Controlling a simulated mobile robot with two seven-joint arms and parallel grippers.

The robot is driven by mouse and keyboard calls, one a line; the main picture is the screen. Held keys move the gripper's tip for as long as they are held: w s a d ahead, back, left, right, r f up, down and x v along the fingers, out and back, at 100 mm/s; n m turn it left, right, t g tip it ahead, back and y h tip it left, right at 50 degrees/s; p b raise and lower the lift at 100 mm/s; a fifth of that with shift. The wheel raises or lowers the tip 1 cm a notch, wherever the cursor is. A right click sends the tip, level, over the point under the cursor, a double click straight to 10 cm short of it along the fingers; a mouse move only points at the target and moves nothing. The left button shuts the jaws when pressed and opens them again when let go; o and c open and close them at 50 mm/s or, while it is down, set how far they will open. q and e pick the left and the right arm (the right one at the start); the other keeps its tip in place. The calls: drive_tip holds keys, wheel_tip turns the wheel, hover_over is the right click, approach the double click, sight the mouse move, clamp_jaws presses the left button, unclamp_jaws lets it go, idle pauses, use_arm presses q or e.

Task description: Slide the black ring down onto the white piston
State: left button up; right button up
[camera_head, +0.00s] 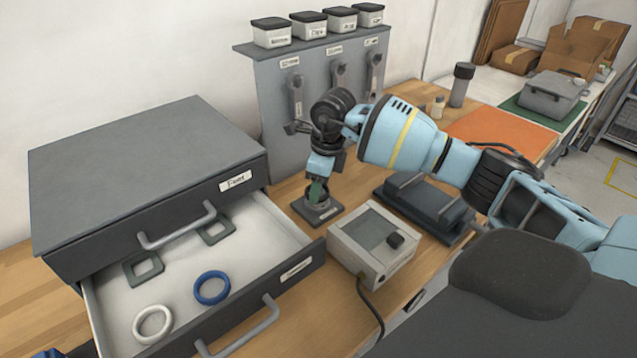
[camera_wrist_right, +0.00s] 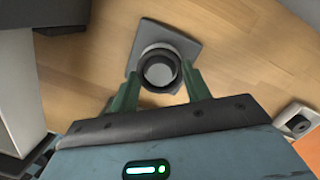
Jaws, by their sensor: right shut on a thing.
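My right gripper (camera_head: 318,190) points down over a small square grey base (camera_head: 330,213) on the wooden bench. Its two green fingers (camera_wrist_right: 160,88) are shut on the black ring (camera_wrist_right: 145,76), one on each side. The ring lies over the piston, and a light piston edge (camera_wrist_right: 157,47) shows beyond it. A grey round face shows through the ring's opening. I cannot tell whether the ring is around the piston or just above it. In the head view the fingers hide most of the ring and piston. My left gripper is not in view.
A grey box with a black knob (camera_head: 372,243) stands close in front of the base. A dark grey tool block (camera_head: 425,205) lies to the right. An open drawer (camera_head: 300,262) at left holds a blue ring (camera_head: 212,288), a white ring (camera_head: 153,325) and square frames. A grey panel (camera_head: 275,120) stands behind.

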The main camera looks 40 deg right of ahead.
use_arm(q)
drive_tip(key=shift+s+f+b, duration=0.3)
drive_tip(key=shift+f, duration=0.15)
use_arm(e)
drive_tip(key=shift+f, duration=1.05)
drive_tip(key=o, duration=1)
drive_tip(key=shift+c, duration=0.2)
drive_tip(key=shift+o, duration=0.5)
drive_tip(key=shift+r, duration=0.1)
drive_tip(key=o, duration=0.4)
drive_tip(key=shift+r, duration=0.1)
drive_tip(key=shift+r+p, duration=1.85)
drive_tip(key=shift+r, duration=2.6)
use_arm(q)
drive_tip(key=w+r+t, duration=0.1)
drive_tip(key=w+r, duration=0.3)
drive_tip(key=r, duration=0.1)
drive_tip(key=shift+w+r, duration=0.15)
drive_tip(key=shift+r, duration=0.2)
